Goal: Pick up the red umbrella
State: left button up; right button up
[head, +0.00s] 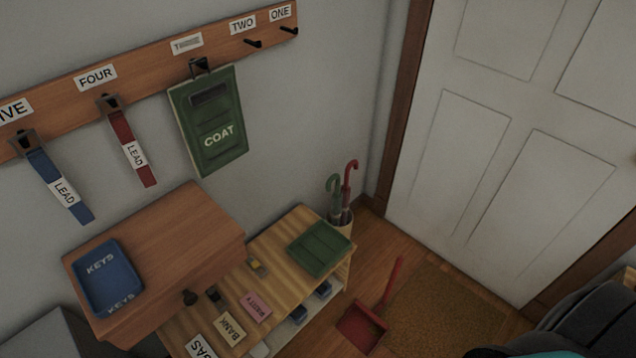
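Neither of my grippers shows in the head view.
A red dustpan (362,328) with an upright handle lies on the floor by a brown mat (430,310). A dark shape fills the lower right corner.

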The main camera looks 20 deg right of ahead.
aim_at(344, 189)
jog(key=z, duration=0.95)
jog(key=i+l+u, duration=0.25)
jog(key=l, duration=0.5)
jog(key=i+l+u, duration=0.2)
jog(key=l, duration=0.55)
jog(key=l+u, duration=0.25)
jog(key=l, duration=0.5)
jog(key=u, duration=1.6)
